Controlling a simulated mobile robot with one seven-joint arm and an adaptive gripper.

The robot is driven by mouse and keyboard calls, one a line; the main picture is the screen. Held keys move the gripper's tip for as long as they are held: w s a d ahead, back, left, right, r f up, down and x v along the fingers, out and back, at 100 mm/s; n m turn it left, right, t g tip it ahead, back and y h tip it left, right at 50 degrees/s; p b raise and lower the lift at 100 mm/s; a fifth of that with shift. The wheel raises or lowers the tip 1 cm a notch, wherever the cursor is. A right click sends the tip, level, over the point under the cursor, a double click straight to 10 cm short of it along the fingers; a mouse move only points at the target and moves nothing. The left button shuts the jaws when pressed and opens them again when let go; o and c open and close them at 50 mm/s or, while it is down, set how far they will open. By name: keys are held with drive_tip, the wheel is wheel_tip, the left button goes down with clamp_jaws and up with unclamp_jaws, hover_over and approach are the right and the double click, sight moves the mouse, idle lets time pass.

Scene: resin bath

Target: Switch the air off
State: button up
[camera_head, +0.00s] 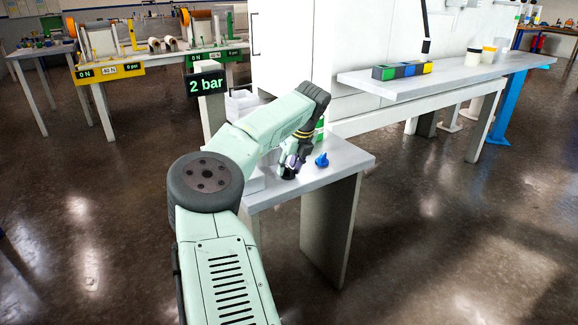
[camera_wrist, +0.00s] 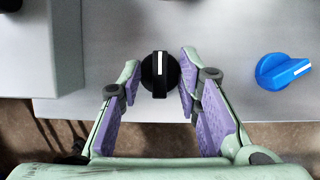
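A round black knob (camera_wrist: 160,74) with a white pointer line sits on the grey bench top in the wrist view. Its line runs straight up and down in the picture. My gripper (camera_wrist: 160,68) is over it, one purple-padded finger on each side. The fingers look open, with the tips very close to the knob's sides; I cannot tell whether they touch it. A blue knob (camera_wrist: 284,71) with a white line stands to the right, clear of the fingers. It also shows in the head view (camera_head: 321,160). A display (camera_head: 207,84) there reads "2 bar".
The small grey bench (camera_head: 338,165) stands against a white cabinet (camera_head: 290,45). A grey block (camera_wrist: 40,50) is left of the knob in the wrist view. A long shelf (camera_head: 440,80) with coloured bins and cups is at right. Open floor lies in front.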

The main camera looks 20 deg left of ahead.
drive_tip(key=v, duration=1.2)
idle(0.3)
